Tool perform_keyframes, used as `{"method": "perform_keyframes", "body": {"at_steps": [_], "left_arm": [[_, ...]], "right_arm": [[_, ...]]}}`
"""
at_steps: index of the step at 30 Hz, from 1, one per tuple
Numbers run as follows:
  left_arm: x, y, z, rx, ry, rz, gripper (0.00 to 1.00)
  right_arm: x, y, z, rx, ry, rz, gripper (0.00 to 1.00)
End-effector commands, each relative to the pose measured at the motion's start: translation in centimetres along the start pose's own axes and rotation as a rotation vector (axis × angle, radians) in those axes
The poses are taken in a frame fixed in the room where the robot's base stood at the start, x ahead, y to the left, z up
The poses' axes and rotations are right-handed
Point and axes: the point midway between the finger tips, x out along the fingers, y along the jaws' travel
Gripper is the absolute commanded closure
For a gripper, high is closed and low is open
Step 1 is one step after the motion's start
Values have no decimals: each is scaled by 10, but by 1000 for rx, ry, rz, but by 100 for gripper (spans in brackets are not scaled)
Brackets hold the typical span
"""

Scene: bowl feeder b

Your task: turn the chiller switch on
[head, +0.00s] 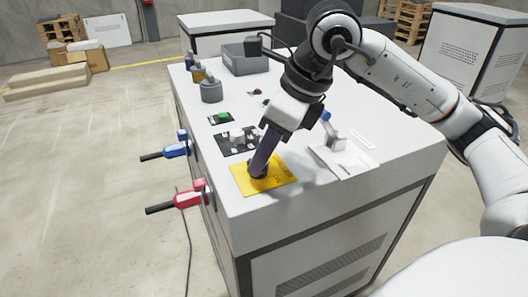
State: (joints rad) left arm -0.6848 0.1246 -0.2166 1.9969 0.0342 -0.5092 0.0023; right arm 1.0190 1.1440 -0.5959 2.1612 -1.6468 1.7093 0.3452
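A yellow plate (281,174) with dark markings lies near the front of the white cabinet top. My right gripper (260,168) points down onto this plate, its dark fingers close together over a dark part there. The fingers hide most of that part, so I cannot tell whether they grip it. No label that I can read names the chiller switch. My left gripper is not in view.
Blue (174,151) and red (187,200) handles stick out from the cabinet's left side. A grey bin (245,63) and a grey cylinder (211,92) stand toward the back of the top. The floor at left is mostly clear.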

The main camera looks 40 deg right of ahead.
Motion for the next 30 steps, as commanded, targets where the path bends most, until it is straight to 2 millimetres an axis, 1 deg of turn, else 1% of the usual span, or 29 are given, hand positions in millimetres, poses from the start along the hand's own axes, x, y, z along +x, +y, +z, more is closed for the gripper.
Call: {"method": "perform_keyframes", "body": {"at_steps": [2, 5, 12, 15, 18, 22, 30], "left_arm": [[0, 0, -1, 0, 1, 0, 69], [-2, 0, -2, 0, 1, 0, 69], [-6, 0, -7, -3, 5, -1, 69], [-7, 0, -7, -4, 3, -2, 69], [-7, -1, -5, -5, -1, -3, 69], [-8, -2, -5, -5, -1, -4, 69], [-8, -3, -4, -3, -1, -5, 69]], "right_arm": [[-3, 0, 0, 0, -1, -1, 70], [-15, -1, 1, 0, -4, -2, 70], [-63, -1, 2, 0, -5, -3, 70], [-80, 0, 1, 0, -4, -2, 70], [-93, 0, 1, 1, -3, -1, 70], [-102, 0, 0, 1, -1, -1, 70], [-103, 0, 0, 1, 0, 0, 70]]}}
